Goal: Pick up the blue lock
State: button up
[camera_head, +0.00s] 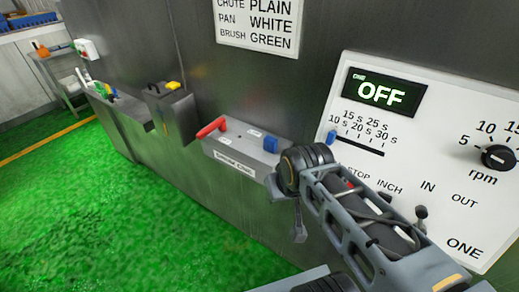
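The blue lock (270,144) appears as a small blue block on the right part of a grey metal ledge (240,149) on the machine front. A small white label lies just left of it. My arm reaches in from the lower right, and its wrist is just right of and below the blue lock in the picture, apart from it. My gripper (298,228) seems to hang below the wrist, mostly hidden by the arm. Its opening does not show, and I see nothing held in it.
A red handle-like thing (211,127) lies on the ledge's left part. A grey box (172,112) with a yellow item on top stands further left. A white control panel (440,140) reading OFF is at right, behind my arm. Green floor (130,210) is clear at lower left.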

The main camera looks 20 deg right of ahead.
aim_at(270, 143)
jog(key=u, duration=1.7)
jog(key=i, duration=1.3)
jog(key=z, duration=2.5)
